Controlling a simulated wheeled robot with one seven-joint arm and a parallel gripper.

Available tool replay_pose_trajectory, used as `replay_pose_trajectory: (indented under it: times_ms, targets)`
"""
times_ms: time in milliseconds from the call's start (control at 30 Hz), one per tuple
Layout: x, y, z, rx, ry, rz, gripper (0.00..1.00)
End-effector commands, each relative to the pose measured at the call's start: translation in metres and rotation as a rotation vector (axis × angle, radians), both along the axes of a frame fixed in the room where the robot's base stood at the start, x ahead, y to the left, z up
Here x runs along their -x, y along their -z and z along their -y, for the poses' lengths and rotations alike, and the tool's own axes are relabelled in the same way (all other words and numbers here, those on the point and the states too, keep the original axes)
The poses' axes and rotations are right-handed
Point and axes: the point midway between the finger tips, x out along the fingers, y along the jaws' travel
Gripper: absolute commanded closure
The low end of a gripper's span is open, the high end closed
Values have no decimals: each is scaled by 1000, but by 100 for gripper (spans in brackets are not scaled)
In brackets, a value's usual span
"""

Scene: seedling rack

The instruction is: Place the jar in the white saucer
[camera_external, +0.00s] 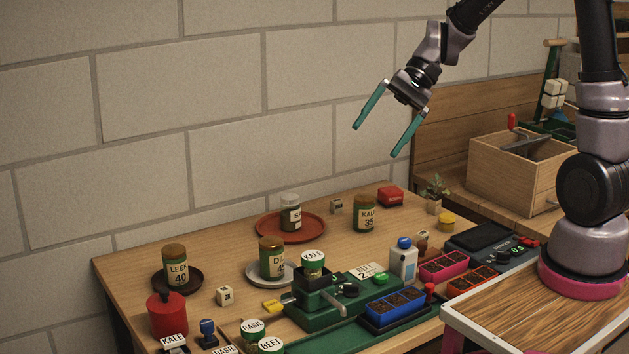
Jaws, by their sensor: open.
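The white saucer (254,274) is on the table, left of the green machine. A jar with a brown lid and a label starting "DI" (272,259) appears to stand upright in it. A "LEEK 40" jar (177,269) stands in a dark saucer (160,285) at the left. A jar with a pale lid (291,213) stands in a terracotta saucer (265,228) at the back. A "KALE 35" jar (364,213) stands on the bare table. My gripper (375,140) is open and empty, high above the table's back right part, its teal fingers pointing down-left.
A green machine (330,305) with a "KALE"-topped container stands right of the white saucer. Blue (395,305) and pink seedling trays, a white bottle (403,260) and a scale (482,243) are further right. A red pot (167,316) is front left. A wooden crate (515,170) stands back right.

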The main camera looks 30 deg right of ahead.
Motion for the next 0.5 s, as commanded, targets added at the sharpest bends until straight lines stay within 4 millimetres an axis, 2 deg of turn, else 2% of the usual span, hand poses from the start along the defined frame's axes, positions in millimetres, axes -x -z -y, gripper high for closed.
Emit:
replay_pose_trajectory:
  times_ms: [33,200,500]
  targets:
    - [12,-15,11,56,-14,64,3]
    - [50,-49,55,247,-37,257,3]
    - [110,-96,128,540,-15,580,3]
